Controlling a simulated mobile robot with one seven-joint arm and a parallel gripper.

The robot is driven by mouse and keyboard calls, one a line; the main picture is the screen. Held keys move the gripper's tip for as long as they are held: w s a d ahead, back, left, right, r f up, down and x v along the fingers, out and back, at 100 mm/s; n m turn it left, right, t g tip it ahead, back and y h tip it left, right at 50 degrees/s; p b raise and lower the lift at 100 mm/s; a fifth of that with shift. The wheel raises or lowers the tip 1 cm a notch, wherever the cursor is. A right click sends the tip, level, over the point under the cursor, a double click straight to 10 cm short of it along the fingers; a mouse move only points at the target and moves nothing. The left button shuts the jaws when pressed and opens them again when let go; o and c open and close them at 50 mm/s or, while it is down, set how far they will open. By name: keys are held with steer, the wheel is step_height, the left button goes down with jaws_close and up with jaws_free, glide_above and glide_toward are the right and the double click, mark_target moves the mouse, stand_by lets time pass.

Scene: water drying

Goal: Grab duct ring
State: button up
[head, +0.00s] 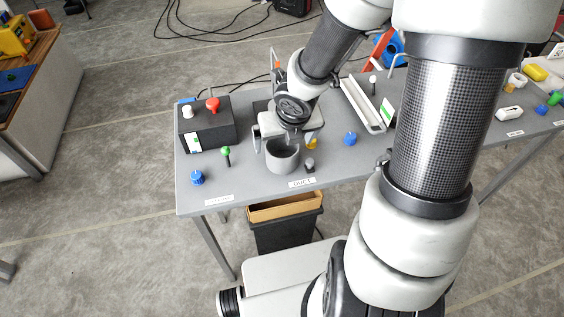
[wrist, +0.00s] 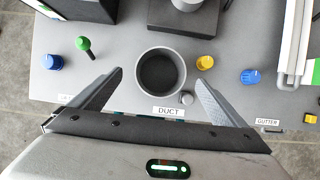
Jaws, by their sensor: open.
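The duct ring (head: 283,156) is a grey, round, open-topped ring with a dark inside. It stands upright on the grey table behind the "DUCT" label. In the wrist view the ring (wrist: 161,72) shows from above, centred between and beyond my fingertips. My gripper (wrist: 158,80) is open, one finger on each side of the ring's near part in that view, with nothing held. In the head view my gripper (head: 288,138) hangs over the table just behind and above the ring, and its fingers are partly hidden. I cannot tell whether the fingers touch the ring.
A green-topped peg (wrist: 86,46) and blue knob (wrist: 52,62) stand left of the ring. A small grey knob (wrist: 186,98) is close at its front right, a yellow knob (wrist: 205,62) and blue knob (wrist: 250,76) further right. A black box (head: 207,124) stands back left.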

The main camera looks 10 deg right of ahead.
steer(key=b, duration=0.5)
glide_above(280, 156)
steer(key=s, duration=0.2)
step_height(280, 156, down, 6)
steer(key=shift+s+f, duration=0.1)
steer(key=shift+f, duration=0.05)
steer(key=c, duration=1.2)
